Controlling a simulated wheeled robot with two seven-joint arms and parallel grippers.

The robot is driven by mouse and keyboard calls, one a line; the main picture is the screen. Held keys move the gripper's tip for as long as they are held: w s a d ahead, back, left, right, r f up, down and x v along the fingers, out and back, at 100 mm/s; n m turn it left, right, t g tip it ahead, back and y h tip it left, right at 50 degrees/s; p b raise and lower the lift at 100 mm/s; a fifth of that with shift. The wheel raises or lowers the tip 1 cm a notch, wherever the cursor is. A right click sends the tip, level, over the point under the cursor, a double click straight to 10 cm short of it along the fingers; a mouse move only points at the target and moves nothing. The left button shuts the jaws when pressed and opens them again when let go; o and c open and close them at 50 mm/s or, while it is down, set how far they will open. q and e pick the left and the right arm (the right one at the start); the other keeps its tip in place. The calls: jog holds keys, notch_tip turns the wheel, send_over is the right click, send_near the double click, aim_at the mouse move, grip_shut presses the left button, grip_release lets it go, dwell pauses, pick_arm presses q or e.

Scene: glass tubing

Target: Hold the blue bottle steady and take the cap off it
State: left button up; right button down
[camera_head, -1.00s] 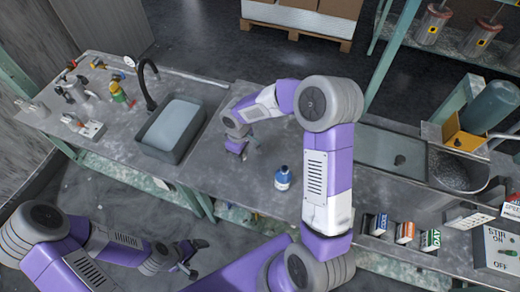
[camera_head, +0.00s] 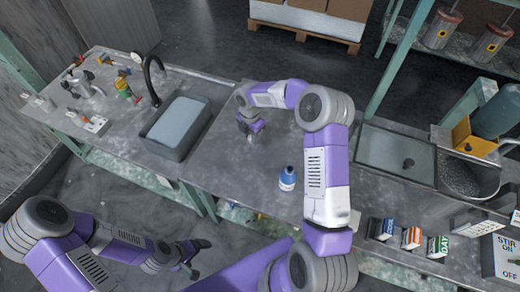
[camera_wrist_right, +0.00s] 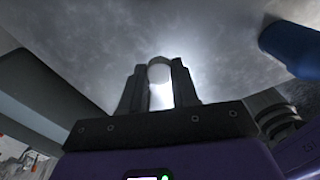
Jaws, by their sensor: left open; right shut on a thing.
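The blue bottle (camera_head: 287,179) stands upright on the grey worktop, right of the sink; its blue side also shows at the upper right of the right wrist view (camera_wrist_right: 291,47). My right gripper (camera_head: 249,136) is behind and left of the bottle, apart from it. In the right wrist view its fingers (camera_wrist_right: 159,85) are shut on a small, pale, rounded thing (camera_wrist_right: 159,71), which looks like a cap. Glare hides its details. My left gripper (camera_head: 196,256) is open and empty, low at the front and well away from the bottle.
A grey sink (camera_head: 178,124) with a black tap (camera_head: 152,80) lies left of my right gripper. Small boxes (camera_head: 411,238) and a control panel stand at the right. Bare worktop surrounds the bottle.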

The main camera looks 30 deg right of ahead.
aim_at(252, 152)
notch_tip(252, 152, down, 8)
jog(key=shift+f+b, duration=0.25)
jog(key=shift+b, duration=0.85)
jog(key=shift+f, duration=0.15)
jog(key=c, duration=0.8)
grip_release()
jog(key=shift+c, duration=0.2)
notch_tip(252, 152, up, 12)
jog(key=p, duration=0.3)
